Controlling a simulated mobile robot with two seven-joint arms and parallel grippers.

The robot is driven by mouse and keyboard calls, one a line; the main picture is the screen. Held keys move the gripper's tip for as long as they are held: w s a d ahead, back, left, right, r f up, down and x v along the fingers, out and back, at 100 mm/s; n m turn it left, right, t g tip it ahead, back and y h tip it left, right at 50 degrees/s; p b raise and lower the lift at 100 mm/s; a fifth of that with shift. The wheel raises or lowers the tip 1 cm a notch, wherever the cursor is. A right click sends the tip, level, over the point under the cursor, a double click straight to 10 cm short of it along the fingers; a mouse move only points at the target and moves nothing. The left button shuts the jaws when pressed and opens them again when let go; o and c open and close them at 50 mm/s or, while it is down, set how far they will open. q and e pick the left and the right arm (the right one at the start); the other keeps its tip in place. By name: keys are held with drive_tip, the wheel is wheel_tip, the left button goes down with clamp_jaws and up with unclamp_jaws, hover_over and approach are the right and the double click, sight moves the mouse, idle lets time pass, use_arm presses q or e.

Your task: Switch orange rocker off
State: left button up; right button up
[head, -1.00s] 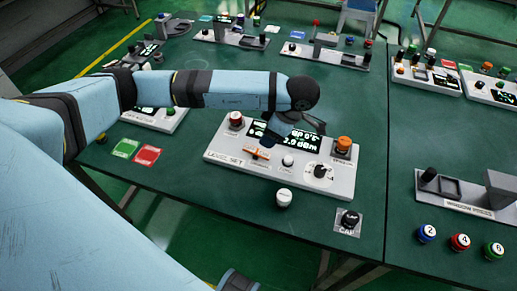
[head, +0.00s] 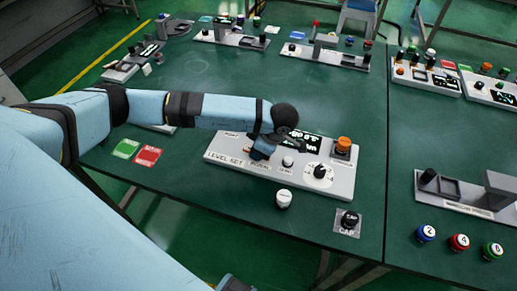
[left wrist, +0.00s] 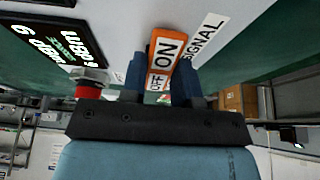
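The generator panel (head: 230,160) is a pale sloped box on the green table, with a lit display (head: 310,143). The orange rocker (left wrist: 165,48) shows in the left wrist view, with white ON and OFF labels. In the head view my left arm and gripper hide it. My left gripper (left wrist: 160,77) has its two blue fingers apart, one on each side of the rocker's near, OFF-labelled end. The head view shows this gripper (head: 262,150) low over the panel's left half. Whether the fingers touch the rocker is unclear.
An orange knob (head: 343,144) and a black dial (head: 320,171) are on the panel's right. A red button (left wrist: 88,88) is close beside the left gripper. A white knob (head: 284,198) and a black cap (head: 349,219) stand in front. Other panels line the back.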

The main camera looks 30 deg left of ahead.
use_arm(q)
drive_tip(key=c, duration=0.4)
drive_tip(key=shift+o, duration=0.2)
drive_tip(key=h+b, duration=0.1)
drive_tip(key=b, duration=0.1)
drive_tip(key=t+h+b, duration=0.1)
drive_tip(key=h+b, duration=0.1)
drive_tip(key=shift+s+a+f, duration=0.1)
drive_tip(key=shift+a+f, duration=0.3)
drive_tip(key=shift+r+h+b, duration=0.1)
drive_tip(key=shift+h+b, duration=0.35)
drive_tip(key=shift+h, duration=0.15)
drive_tip(key=shift+r+h, duration=0.1)
drive_tip(key=shift+h, duration=0.2)
drive_tip(key=shift+r, duration=0.25)
drive_tip(key=o, duration=0.9)
use_arm(e)
drive_tip(key=f, duration=0.3)
drive_tip(key=shift+w+a+f, duration=0.15)
drive_tip(key=shift+w+a, duration=0.05)
drive_tip(key=shift+a, duration=0.1)
